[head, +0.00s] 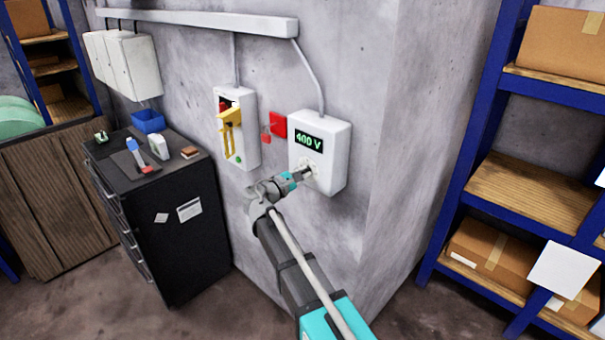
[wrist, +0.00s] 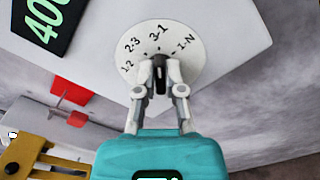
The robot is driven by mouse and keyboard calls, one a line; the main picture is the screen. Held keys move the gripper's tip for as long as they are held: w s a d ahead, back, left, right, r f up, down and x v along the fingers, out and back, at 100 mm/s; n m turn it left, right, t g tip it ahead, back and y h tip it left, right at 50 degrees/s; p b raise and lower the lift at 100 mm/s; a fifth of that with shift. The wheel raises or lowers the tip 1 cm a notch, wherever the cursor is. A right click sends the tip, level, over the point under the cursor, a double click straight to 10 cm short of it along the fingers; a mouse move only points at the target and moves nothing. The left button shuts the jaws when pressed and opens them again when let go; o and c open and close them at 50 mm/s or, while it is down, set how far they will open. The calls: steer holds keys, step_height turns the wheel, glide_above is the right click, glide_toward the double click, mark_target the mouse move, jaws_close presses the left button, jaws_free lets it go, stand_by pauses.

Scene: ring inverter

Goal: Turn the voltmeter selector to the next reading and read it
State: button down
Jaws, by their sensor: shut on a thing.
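The voltmeter is a white box (head: 334,165) on the concrete wall. Its display (head: 308,140) reads 400 V in green; part of it shows in the wrist view (wrist: 45,20). Below the display is a round white selector dial (wrist: 187,62), marked 1-2, 2-3, 3-1 and 1-N. My gripper (head: 304,175) reaches the dial from the lower left. In the wrist view my gripper (wrist: 160,76) is shut on the dark selector knob (wrist: 160,79). The knob lies roughly in line with the 3-1 mark; the fingers partly hide its pointer.
A black cabinet (head: 180,250) stands at left, blue shelving (head: 470,140) at right.

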steer(key=c, duration=0.9)
jaws_free()
steer(key=shift+w, duration=0.15)
steer(key=shift+o, duration=0.8)
steer(key=shift+d, duration=0.1)
steer(key=v, duration=1.2)
